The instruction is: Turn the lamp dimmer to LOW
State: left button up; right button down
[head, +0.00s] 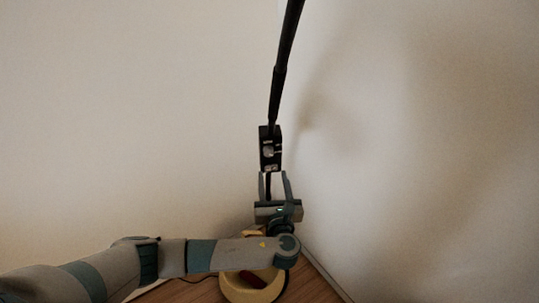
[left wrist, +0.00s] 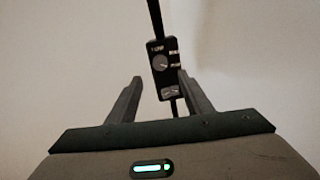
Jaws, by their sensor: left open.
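The lamp dimmer is a small black box (head: 270,148) on the dark lamp pole (head: 281,70), with a round grey knob (head: 268,151) on its front. In the left wrist view the box (left wrist: 163,81) shows its knob (left wrist: 160,62) and small white markings, too small to read surely. My left gripper (head: 273,175) is open just below the box, with its fingers pointing up toward it. In the left wrist view the fingers (left wrist: 160,80) stand apart on either side of the pole, and the knob lies above and between their tips. My right gripper is not in view.
A pale yellow round container (head: 246,290) with a dark red thing (head: 252,279) in it stands on the wooden floor (head: 185,291) below my left wrist. Plain walls (head: 130,120) meet behind the lamp pole. The space beside the box looks clear.

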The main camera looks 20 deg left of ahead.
aim_at(269, 154)
pick_arm(q)
jog(key=p+x, duration=0.2)
jog(key=x, duration=0.8)
jog(key=shift+p, duration=0.35)
jog(key=c, duration=1.1)
jog(key=shift+o, duration=0.2)
